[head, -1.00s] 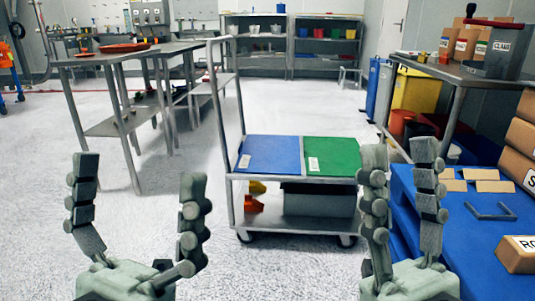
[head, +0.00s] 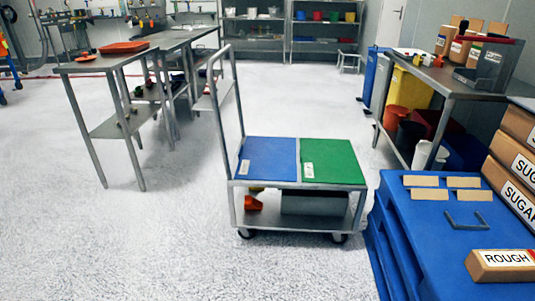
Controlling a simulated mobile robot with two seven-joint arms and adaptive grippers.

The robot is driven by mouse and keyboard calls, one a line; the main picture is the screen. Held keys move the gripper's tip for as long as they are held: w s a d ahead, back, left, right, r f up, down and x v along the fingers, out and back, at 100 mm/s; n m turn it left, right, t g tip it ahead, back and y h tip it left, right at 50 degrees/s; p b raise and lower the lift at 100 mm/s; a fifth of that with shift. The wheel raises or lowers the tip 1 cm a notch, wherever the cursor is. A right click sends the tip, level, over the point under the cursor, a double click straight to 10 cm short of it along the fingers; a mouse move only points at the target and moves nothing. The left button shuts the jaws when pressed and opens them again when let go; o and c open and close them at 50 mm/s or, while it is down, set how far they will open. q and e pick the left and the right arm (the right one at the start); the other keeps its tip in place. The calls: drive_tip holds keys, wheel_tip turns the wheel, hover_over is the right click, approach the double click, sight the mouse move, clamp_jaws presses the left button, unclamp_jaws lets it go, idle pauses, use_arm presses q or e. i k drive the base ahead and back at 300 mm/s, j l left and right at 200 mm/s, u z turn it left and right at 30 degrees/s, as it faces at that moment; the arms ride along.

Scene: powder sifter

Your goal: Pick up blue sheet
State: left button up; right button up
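The blue sheet (head: 262,158) lies flat on the left half of the top shelf of a metal cart (head: 300,185), with a small white label near its left front corner. A green sheet (head: 334,160) lies beside it on the right half, also with a white label. Neither of my grippers shows in the head view now. Nothing covers the blue sheet.
The cart's upright handle (head: 238,95) rises on the left. Steel tables (head: 105,70) stand at the left. The floor (head: 150,240) in front is clear.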

sight(261, 158)
drive_tip(key=i+z, duration=0.1)
drive_tip(key=z, duration=0.25)
drive_tip(key=i+j+z, duration=0.15)
drive_tip(key=z, duration=0.25)
drive_tip(key=i+j+z, duration=0.25)
drive_tip(key=i+j, duration=0.15)
drive_tip(key=j, duration=0.25)
drive_tip(key=i+j+z, duration=0.15)
drive_tip(key=j, duration=0.2)
